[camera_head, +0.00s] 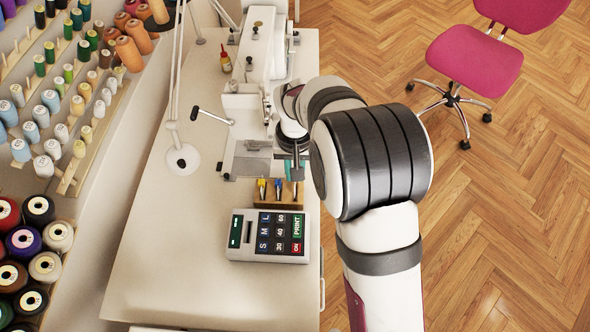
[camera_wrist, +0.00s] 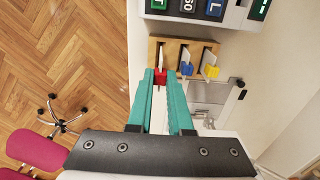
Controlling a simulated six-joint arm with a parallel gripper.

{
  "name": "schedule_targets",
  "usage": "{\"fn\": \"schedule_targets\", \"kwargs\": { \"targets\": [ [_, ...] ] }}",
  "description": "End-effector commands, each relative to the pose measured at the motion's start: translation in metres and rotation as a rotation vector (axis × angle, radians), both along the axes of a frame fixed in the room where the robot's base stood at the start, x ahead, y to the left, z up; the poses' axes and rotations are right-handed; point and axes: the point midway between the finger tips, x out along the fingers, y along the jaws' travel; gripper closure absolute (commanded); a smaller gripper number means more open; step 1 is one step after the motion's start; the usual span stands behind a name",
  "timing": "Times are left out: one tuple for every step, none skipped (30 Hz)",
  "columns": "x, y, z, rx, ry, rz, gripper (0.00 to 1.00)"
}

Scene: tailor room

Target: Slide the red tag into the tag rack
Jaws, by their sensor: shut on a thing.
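The wooden tag rack (camera_wrist: 154,48) stands on the table, its slots side by side. It also shows in the head view (camera_head: 272,204). My gripper (camera_wrist: 160,73) has teal fingers and is shut on the red tag (camera_wrist: 160,78) at the rack's left end in the wrist view. The red tag is at or in that end slot; how deep it sits is hidden by the fingers. A blue tag (camera_wrist: 187,69) and a yellow tag (camera_wrist: 211,71) stand in the other slots. In the head view my gripper (camera_head: 296,176) is over the rack's right end.
A label printer with keys (camera_head: 268,236) sits right in front of the rack. A white sewing machine (camera_head: 258,60) stands behind it. Thread spools (camera_head: 60,110) line the left wall. The table (camera_head: 165,255) is clear to the left; its right edge is close to the rack.

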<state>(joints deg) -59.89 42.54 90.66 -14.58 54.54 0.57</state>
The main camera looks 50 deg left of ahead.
Motion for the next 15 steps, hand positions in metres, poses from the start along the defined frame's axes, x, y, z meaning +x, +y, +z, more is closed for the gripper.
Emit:
{"fn": "schedule_targets", "kwargs": {
  "targets": [
    [0.000, 0.000, 0.000, 0.000, 0.000, 0.000, 1.00],
    [0.000, 0.000, -0.001, 0.000, 0.000, 0.000, 1.00],
    [0.000, 0.000, -0.002, 0.000, 0.000, 0.000, 1.00],
    [0.000, 0.000, -0.002, 0.000, 0.000, 0.000, 1.00],
    [0.000, 0.000, -0.003, 0.000, 0.000, 0.000, 1.00],
    [0.000, 0.000, -0.004, 0.000, 0.000, 0.001, 1.00],
    [0.000, 0.000, -0.005, 0.000, 0.000, 0.001, 1.00],
    [0.000, 0.000, -0.006, -0.001, 0.001, 0.001, 1.00],
    [0.000, 0.000, -0.007, -0.001, 0.001, 0.001, 1.00],
    [0.000, 0.000, -0.008, -0.001, 0.001, 0.000, 1.00],
    [0.000, 0.000, -0.009, -0.001, 0.001, 0.000, 1.00],
    [0.000, 0.000, -0.010, -0.001, 0.001, 0.000, 1.00],
    [0.000, 0.000, -0.011, -0.001, 0.001, 0.000, 1.00],
    [0.000, 0.000, -0.012, -0.001, 0.001, 0.000, 1.00],
    [0.000, 0.000, -0.013, -0.001, 0.001, 0.000, 1.00]
  ]
}}
